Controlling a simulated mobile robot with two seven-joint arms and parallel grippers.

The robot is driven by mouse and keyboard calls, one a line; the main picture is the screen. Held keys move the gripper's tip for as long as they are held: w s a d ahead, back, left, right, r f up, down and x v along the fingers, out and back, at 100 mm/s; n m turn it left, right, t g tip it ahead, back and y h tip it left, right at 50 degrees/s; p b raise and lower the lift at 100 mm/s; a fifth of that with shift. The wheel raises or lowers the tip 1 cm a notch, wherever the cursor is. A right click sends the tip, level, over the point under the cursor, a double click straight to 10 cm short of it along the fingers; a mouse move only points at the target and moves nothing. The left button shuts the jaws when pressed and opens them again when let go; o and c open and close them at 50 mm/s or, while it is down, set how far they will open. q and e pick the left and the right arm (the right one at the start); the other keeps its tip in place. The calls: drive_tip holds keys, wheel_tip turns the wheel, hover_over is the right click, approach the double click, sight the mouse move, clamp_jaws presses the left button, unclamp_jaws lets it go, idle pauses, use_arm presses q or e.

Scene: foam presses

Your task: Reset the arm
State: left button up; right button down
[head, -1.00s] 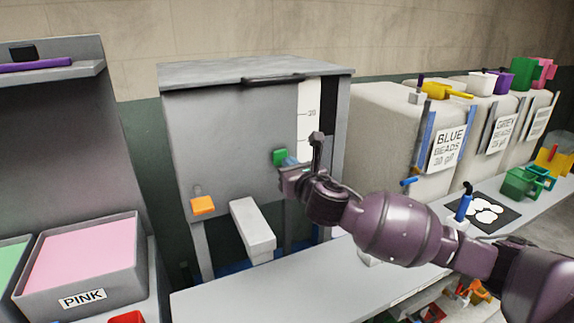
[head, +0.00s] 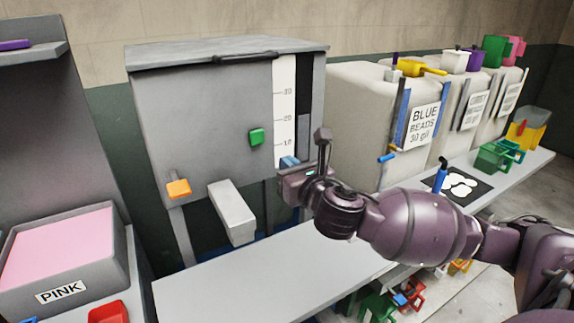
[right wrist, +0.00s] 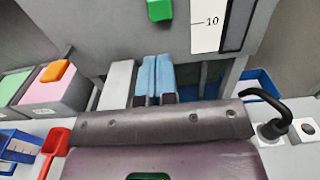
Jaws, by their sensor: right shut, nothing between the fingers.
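My right arm comes in from the right in the head view. Its gripper (head: 288,162) has blue fingers, held together with nothing between them, and is below and right of the green button on the grey press. The right wrist view also shows the two blue fingers (right wrist: 153,78) side by side, pointing toward the press. My left gripper is in neither view.
The grey press (head: 212,110) has a green button (head: 256,137), an orange button (head: 178,189), a scale and a pale spout (head: 232,212). A pink bin (head: 63,284) is at left. Bead bins (head: 360,95) and a black mat (head: 482,191) are at right.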

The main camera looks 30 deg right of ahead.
idle(0.6)
drive_tip(key=s+f+m+g+h, duration=0.2)
drive_tip(key=s+f+m+g, duration=0.65)
drive_tip(key=f+m, duration=0.75)
drive_tip(key=s+a+f+m+g+y, duration=0.1)
drive_tip(key=s+f+m+g, duration=0.3)
drive_tip(key=s+m, duration=0.6)
drive_tip(key=s+a+f+m+g+y, duration=0.1)
drive_tip(key=s+a+f+m+g, duration=0.1)
drive_tip(key=s+f+m, duration=0.55)
drive_tip(key=w+f+t, duration=0.5)
drive_tip(key=f+t, duration=0.3)
drive_tip(key=shift+w+d+f+m+y, duration=0.15)
drive_tip(key=shift+w+f+m+y, duration=0.15)
drive_tip(key=shift+m+y, duration=0.15)
drive_tip(key=shift+r, duration=0.1)
